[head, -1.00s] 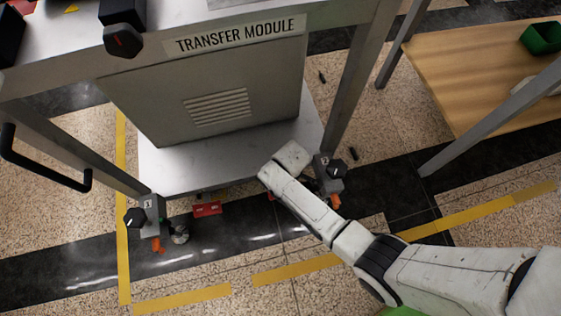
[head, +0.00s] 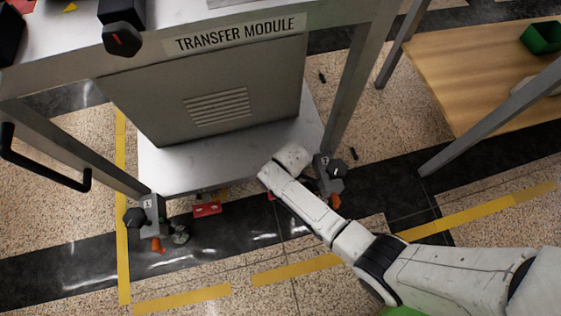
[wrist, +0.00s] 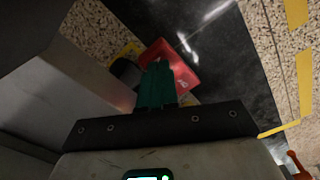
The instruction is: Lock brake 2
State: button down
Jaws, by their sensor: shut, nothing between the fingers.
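The transfer module cart has two corner brake units with orange pedals. The left unit (head: 152,214) has its orange pedal (head: 157,244) low, close above the floor. The right unit (head: 327,168) has its orange pedal (head: 336,200) partly beside my arm. I see no number on either unit, so I cannot tell which is brake 2. My gripper is hidden under my arm's end in the head view. In the wrist view my gripper (wrist: 157,82) shows teal fingers together and empty, in front of a red block (wrist: 170,66). I cannot tell whether they touch it.
A red floor bracket (head: 207,208) lies at the cart's front edge between the brake units. The cart's lower shelf (head: 210,165) overhangs there. A wooden table (head: 480,75) stands at the right. Floor in front of the cart is open, with yellow tape (head: 182,299).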

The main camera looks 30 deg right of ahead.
jog(key=shift+f+b, duration=0.7)
jog(key=shift+f, duration=0.3)
dwell(0.4)
notch_tip(320, 180, up, 7)
jog(key=p, duration=0.7)
jog(key=shift+r, duration=0.1)
dwell(0.6)
jog(key=s+d+r+m+t, duration=0.1)
jog(key=s+d+r+m, duration=0.35)
jog(key=s+r, duration=0.55)
jog(key=s+d+r+m, duration=0.3)
jog(key=s+r+m, duration=0.3)
jog(key=r, duration=0.7)
notch_tip(320, 180, up, 26)
jog(key=n+p, duration=0.1)
jog(key=p, duration=2.6)
jog(key=shift+s+d+r+n, duration=0.15)
jog(key=shift+s+n, duration=0.1)
jog(key=shift+n, duration=0.1)
